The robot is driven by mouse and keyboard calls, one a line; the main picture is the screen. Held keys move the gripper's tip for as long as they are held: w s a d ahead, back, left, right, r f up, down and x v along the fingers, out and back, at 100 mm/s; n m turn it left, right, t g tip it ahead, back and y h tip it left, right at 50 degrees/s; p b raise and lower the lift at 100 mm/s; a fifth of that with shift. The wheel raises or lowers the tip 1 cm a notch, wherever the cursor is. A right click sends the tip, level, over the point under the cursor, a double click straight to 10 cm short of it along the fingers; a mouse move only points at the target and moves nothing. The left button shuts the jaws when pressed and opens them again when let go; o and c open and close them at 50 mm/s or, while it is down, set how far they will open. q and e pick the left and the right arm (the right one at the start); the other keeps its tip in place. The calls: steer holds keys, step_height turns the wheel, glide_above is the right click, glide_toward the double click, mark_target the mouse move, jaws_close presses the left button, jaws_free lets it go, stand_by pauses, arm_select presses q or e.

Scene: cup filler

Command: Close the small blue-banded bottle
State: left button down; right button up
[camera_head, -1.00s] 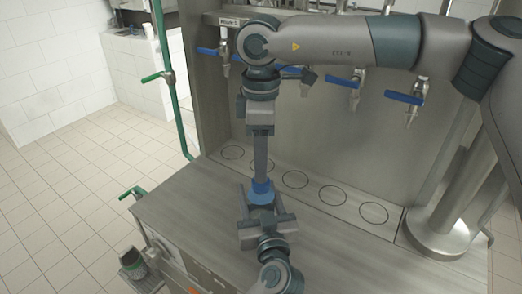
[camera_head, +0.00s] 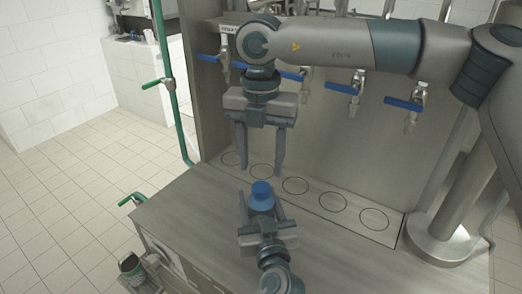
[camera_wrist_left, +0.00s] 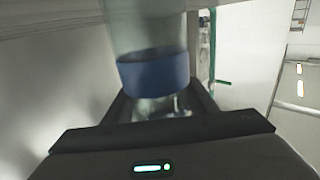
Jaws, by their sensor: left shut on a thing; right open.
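The small blue-banded bottle (camera_head: 261,204) stands upright over the counter with a blue cap-like piece (camera_head: 261,187) at its top. In the left wrist view the bottle (camera_wrist_left: 153,73) is clear with a dark blue band, and its upper end is out of frame. My left gripper (camera_head: 262,209) is shut around the bottle from the near side. My right gripper (camera_head: 261,168) points down, open and empty, beyond and above the bottle. Its two fingers are wide apart and clear of the cap. Whether the cap is fully seated cannot be told.
The steel counter (camera_head: 190,205) is mostly bare. Behind it, a strip (camera_head: 312,192) with several ring marks lies below taps with blue levers (camera_head: 343,88).

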mark_target(261, 186)
steer(key=n, duration=0.6)
steer(key=shift+r, duration=0.25)
steer(key=n, duration=0.5)
steer(key=shift+r+n, duration=0.25)
steer(key=shift+n, duration=0.15)
steer(key=n, duration=0.6)
steer(key=shift+r, duration=0.25)
steer(key=n, duration=0.5)
steer(key=shift+r+n, duration=0.2)
steer(key=shift+n, duration=0.1)
steer(key=shift+f, duration=0.1)
steer(key=shift+f, duration=3.9)
